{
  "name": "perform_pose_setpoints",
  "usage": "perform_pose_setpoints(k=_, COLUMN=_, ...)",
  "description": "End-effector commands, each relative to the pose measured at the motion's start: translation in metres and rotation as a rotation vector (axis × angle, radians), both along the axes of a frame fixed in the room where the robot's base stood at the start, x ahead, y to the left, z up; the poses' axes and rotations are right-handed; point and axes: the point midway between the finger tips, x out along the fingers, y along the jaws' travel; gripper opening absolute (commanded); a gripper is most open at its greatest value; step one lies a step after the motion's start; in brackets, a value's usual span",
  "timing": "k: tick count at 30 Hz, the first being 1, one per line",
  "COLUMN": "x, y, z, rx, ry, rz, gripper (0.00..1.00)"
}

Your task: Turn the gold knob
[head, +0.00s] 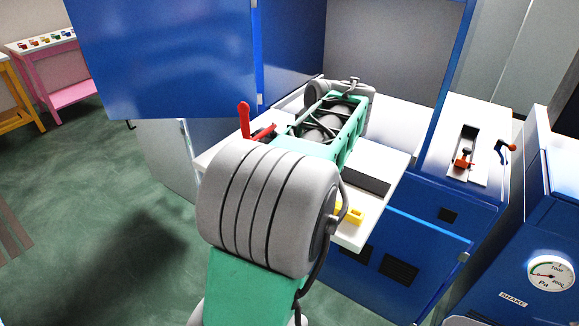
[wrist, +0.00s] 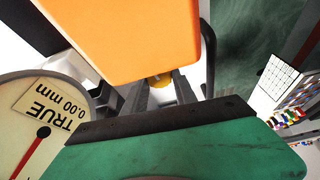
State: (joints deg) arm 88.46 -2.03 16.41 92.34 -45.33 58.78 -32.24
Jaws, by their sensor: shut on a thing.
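The gold knob (wrist: 160,80) shows in the wrist view as a small round golden piece just below a large orange block. My gripper (wrist: 161,90) has its two dark fingers on either side of the knob and is shut on it. The orange block (wrist: 120,35) hides part of the knob and its mounting. In the head view my own arm covers the gripper, and I cannot make out the knob there.
A round dial (wrist: 30,125) marked TRUE 0.00 mm is close at the left in the wrist view. In the head view, a red lever (head: 244,120) and yellow pieces (head: 352,215) flank my arm on the white bench (head: 385,160). A blue door (head: 165,60) stands open.

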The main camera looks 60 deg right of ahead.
Motion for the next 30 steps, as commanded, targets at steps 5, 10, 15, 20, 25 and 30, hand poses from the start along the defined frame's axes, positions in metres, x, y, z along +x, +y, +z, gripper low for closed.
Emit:
perform_pose_setpoints(k=5, x=0.0, y=-0.0005, z=0.0006, rx=-0.002, ry=0.0, rz=0.006, gripper=0.0)
perform_pose_setpoints(k=10, x=0.0, y=-0.0005, z=0.0005, rx=-0.002, ry=0.0, rz=0.006, gripper=0.0)
perform_pose_setpoints(k=15, x=0.0, y=-0.0004, z=0.0005, rx=-0.002, ry=-0.001, rz=0.005, gripper=0.42)
perform_pose_setpoints(k=20, x=0.0001, y=-0.0002, z=0.0003, rx=-0.001, ry=0.0, rz=0.005, gripper=0.55)
perform_pose_setpoints(k=25, x=0.0001, y=-0.0001, z=0.0002, rx=-0.001, ry=0.0, rz=0.005, gripper=0.55)
perform_pose_setpoints(k=30, x=-0.0029, y=0.0, z=0.0088, rx=-0.002, ry=-0.001, rz=0.005, gripper=0.55)
